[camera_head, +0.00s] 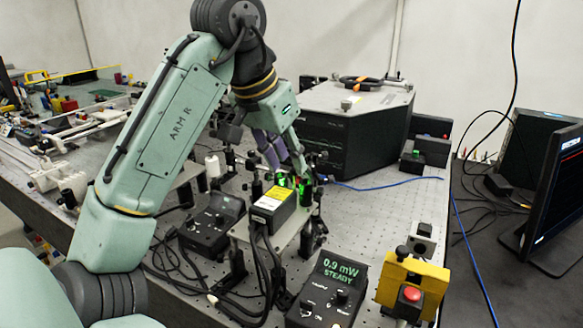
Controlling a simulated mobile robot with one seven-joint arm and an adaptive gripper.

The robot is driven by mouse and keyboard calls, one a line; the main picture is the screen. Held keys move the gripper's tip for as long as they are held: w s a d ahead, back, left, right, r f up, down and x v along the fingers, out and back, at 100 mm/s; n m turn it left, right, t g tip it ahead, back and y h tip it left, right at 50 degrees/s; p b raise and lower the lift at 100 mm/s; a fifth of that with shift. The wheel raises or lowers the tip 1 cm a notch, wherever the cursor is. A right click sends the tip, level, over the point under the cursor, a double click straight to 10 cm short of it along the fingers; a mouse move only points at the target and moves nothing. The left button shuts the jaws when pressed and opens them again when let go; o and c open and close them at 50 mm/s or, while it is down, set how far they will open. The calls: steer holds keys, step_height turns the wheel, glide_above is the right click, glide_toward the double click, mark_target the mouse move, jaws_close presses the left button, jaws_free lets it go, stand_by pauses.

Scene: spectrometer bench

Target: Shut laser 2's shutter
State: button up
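A black laser box with a yellow label (273,205) stands on a raised plate near the middle of the bench. I cannot read a number on it, so I cannot tell whether it is laser 2. Bright green light shows on small dark parts just behind its far end (304,188). My gripper (291,174) reaches down from the upper left, just behind the box, with its fingertips close to the green-lit parts. I cannot tell whether it touches them or how far its fingers are apart. No shutter can be clearly made out; that area is partly hidden by the gripper.
A meter (332,286) reads "0.9 mW STEADY". A yellow box with a red button (410,294) stands at the front right. A black control box (211,226) sits left of the laser. A large black instrument (350,140) stands behind. Cables run along the front. The bench's right part is fairly clear.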

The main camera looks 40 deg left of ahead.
steer(key=v, duration=0.8)
steer(key=shift+r, duration=0.15)
steer(key=shift+s, duration=0.1)
